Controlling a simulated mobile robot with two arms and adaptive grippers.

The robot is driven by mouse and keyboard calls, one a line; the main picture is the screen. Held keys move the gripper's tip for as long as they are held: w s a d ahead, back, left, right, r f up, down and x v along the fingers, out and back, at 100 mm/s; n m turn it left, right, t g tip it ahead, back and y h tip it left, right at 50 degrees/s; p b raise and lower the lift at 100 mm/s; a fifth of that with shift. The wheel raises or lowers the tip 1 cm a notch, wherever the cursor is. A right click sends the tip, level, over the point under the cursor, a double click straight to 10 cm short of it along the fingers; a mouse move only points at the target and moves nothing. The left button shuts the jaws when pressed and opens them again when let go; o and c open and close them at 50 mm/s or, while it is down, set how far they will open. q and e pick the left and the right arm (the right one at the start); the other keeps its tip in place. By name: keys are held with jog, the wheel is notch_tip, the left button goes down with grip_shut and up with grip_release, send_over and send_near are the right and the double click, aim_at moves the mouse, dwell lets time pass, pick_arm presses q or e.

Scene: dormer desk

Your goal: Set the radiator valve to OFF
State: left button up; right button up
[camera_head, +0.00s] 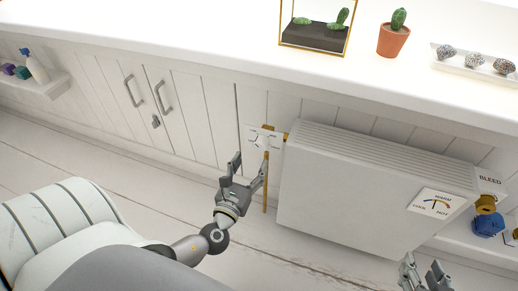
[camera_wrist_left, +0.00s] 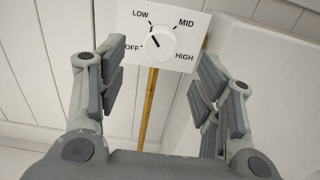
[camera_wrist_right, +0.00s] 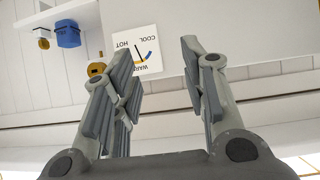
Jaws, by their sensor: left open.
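The radiator valve is a round white knob (camera_wrist_left: 160,43) on a white plate (camera_head: 264,138) with OFF, LOW, MID and HIGH labels, left of the radiator (camera_head: 370,185). A short black mark on the knob sits on its left side, pointing up-left between OFF and LOW; the exact setting is hard to tell. My left gripper (camera_head: 251,165) is open and empty just below the plate. In the left wrist view its fingers (camera_wrist_left: 163,72) stand either side of the knob, apart from it. My right gripper (camera_head: 424,266) is open and empty near the radiator's lower right.
A temperature gauge card (camera_head: 436,203) is on the radiator's front. A brass fitting (camera_head: 486,203), a blue item (camera_head: 489,224) and a BLEED sign (camera_head: 490,180) are at right. A brass pipe (camera_head: 266,182) runs below the plate. The counter (camera_head: 200,40) overhangs above.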

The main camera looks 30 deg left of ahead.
aim_at(259, 148)
pick_arm(q)
jog(key=x, duration=0.6)
jog(key=shift+a, duration=0.1)
jog(key=shift+x, duration=0.9)
pick_arm(e)
jog(key=shift+w+a+r+t, duration=0.2)
jog(key=shift+w+r+t, duration=0.3)
pick_arm(q)
jog(key=c, duration=1)
jog(key=shift+f, duration=0.1)
